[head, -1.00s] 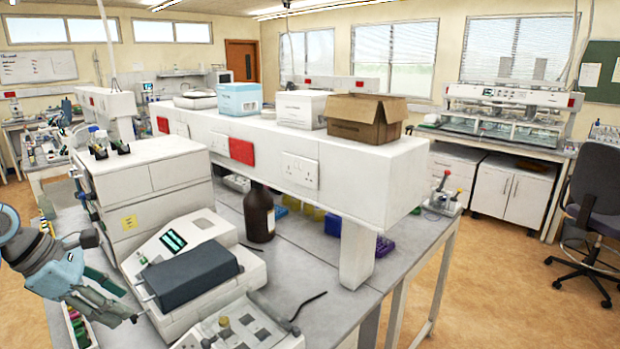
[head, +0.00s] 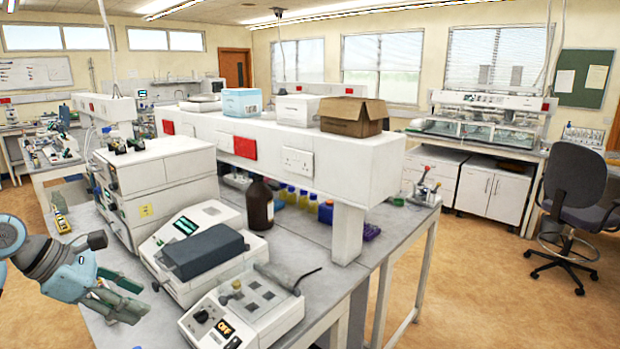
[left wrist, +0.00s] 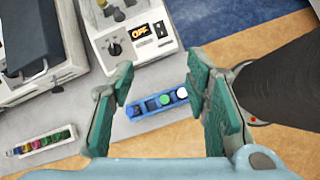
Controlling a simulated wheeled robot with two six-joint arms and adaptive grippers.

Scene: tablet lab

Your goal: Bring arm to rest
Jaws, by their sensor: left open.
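My left gripper (head: 138,303) comes in from the left in the head view, above the near left part of the bench (head: 125,334). Its jaws are open with nothing between them. In the left wrist view the two green fingers (left wrist: 158,72) stand apart, pointing down at the bench edge. A blue rack (left wrist: 136,109) with a green and a white cap lies below, seen between the fingers, not gripped. My right gripper is in neither view.
A device with a dark lid (head: 203,251) and one with an "OFF" display (head: 262,308) stand right of the gripper. A rack of coloured tubes (left wrist: 40,146) lies at the left in the wrist view. A brown bottle (head: 259,206) stands further back.

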